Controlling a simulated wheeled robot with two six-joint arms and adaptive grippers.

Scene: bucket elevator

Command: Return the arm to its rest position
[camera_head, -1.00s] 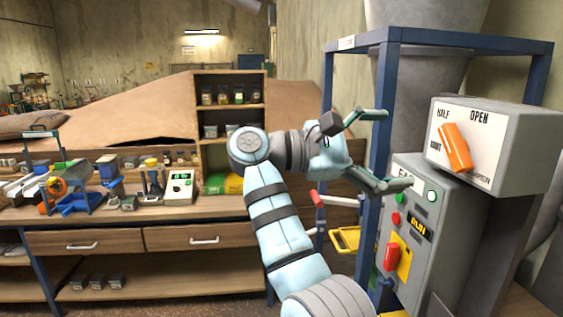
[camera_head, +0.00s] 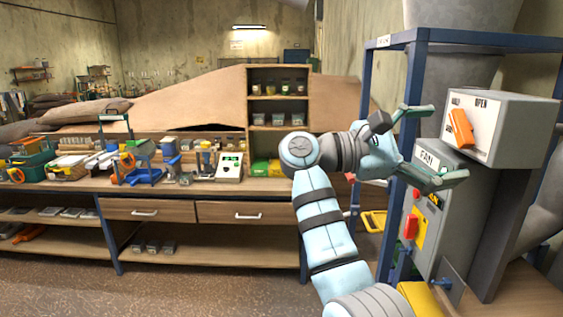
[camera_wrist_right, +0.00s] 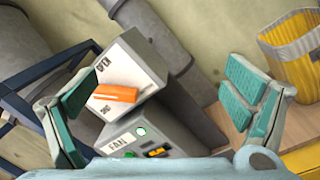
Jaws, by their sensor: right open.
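My right arm reaches up from the bottom of the head view. Its gripper (camera_head: 428,145) is open and empty, with the fingers wide apart, in front of the blue frame and the grey control boxes. In the right wrist view the two green-padded fingers (camera_wrist_right: 160,115) stand at either side with nothing between them. Beyond them is a box with an orange lever (camera_wrist_right: 117,93) and an OPEN label. In the head view the orange lever (camera_head: 461,128) is on the upper box (camera_head: 510,130). The FAN panel (camera_head: 450,215) is partly hidden by my gripper. My left gripper is not seen.
A blue metal frame (camera_head: 413,100) stands close to the gripper. A workbench (camera_head: 75,187) with tools and boxes runs along the left. The floor (camera_head: 200,293) in front of it is clear. A yellow bin (camera_wrist_right: 295,50) shows in the right wrist view.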

